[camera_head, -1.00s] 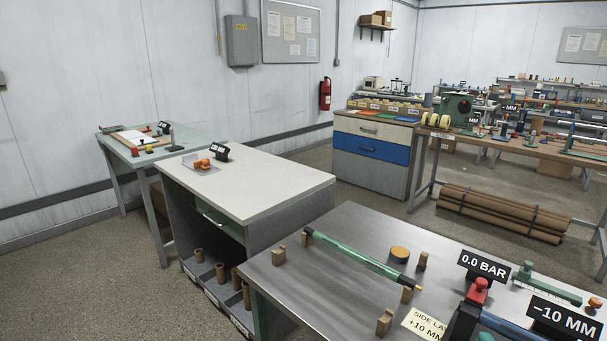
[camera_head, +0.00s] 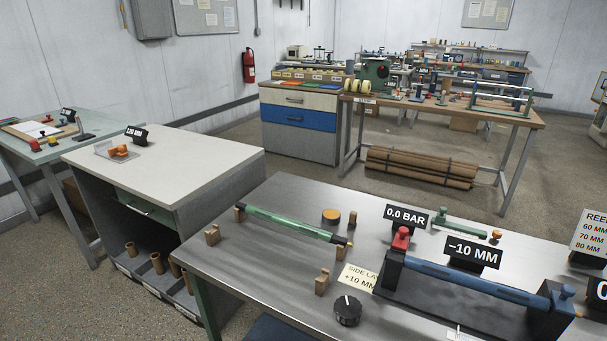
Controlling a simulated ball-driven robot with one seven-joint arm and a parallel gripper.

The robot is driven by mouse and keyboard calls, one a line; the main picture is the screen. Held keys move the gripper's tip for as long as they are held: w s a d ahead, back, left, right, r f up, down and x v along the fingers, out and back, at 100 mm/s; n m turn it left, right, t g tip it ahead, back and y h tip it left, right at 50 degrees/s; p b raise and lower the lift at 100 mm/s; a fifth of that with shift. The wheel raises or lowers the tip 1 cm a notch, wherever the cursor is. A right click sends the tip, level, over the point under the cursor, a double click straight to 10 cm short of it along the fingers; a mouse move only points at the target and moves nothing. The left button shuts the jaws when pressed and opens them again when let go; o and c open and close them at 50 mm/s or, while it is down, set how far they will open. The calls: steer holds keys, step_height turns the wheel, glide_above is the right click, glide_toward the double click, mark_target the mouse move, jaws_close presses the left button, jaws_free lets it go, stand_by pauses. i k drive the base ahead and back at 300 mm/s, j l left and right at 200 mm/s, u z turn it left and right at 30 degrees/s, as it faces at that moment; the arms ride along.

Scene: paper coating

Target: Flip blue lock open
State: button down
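A blue roller bar (camera_head: 470,277) lies across a dark base on the steel bench at the lower right. My gripper is not in view.
The steel bench (camera_head: 240,280) also holds a green roller (camera_head: 290,224) on wooden blocks and a black dial (camera_head: 347,310). Signs read "0.0 BAR" (camera_head: 405,217) and "-10 MM" (camera_head: 472,253). A white-topped cabinet (camera_head: 190,165) stands to the left, with floor beyond.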

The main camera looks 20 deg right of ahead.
mark_target(561, 301)
steer(key=z, duration=1.35)
steer(key=l+u, duration=0.1)
steer(key=l, duration=0.15)
steer(key=k+l+u, duration=0.15)
steer(key=l, duration=0.1)
